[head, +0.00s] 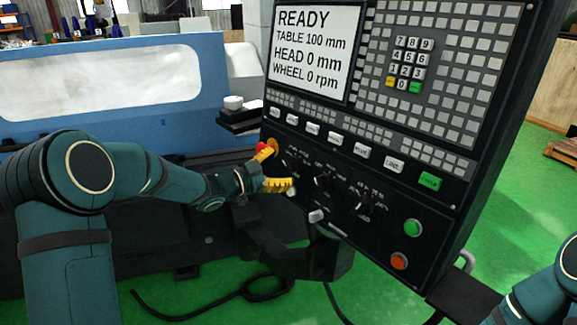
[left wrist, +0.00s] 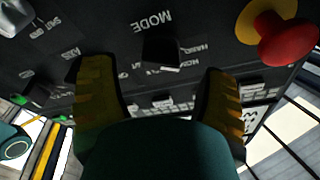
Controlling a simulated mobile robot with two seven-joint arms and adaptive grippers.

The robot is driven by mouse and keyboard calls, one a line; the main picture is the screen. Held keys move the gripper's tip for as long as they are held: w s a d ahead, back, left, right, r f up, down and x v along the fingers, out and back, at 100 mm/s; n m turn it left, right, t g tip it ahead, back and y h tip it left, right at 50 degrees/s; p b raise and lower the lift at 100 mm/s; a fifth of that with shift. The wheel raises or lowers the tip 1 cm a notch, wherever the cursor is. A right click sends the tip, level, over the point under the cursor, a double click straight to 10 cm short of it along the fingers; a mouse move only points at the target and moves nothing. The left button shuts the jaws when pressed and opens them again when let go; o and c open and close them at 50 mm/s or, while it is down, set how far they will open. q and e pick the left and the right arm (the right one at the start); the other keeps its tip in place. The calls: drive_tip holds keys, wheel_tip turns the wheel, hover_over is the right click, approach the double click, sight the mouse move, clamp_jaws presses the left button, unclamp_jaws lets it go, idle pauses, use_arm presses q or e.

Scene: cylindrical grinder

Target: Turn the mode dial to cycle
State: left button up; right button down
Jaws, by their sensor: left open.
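The black mode dial (left wrist: 161,50) sits on the dark control panel (head: 390,190), under an upside-down "MODE" label in the left wrist view. Small white position words surround it, too blurred to tell which one it points at. In the head view the dial (head: 294,165) is the leftmost of three dials. My left gripper (head: 277,168) is open, its yellow fingers apart and pointing at the dial. In the left wrist view the gripper (left wrist: 155,72) has a finger on either side of the dial; contact cannot be told. My right gripper is out of view.
A red emergency-stop button (left wrist: 289,38) on a yellow base is close beside the left fingers. Two more dials (head: 325,180) (head: 366,207) lie to the right. The screen (head: 315,45) reads READY.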

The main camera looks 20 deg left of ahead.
sight(291, 165)
use_arm(q)
drive_tip(key=shift+x, duration=1.5)
drive_tip(key=c, duration=1.2)
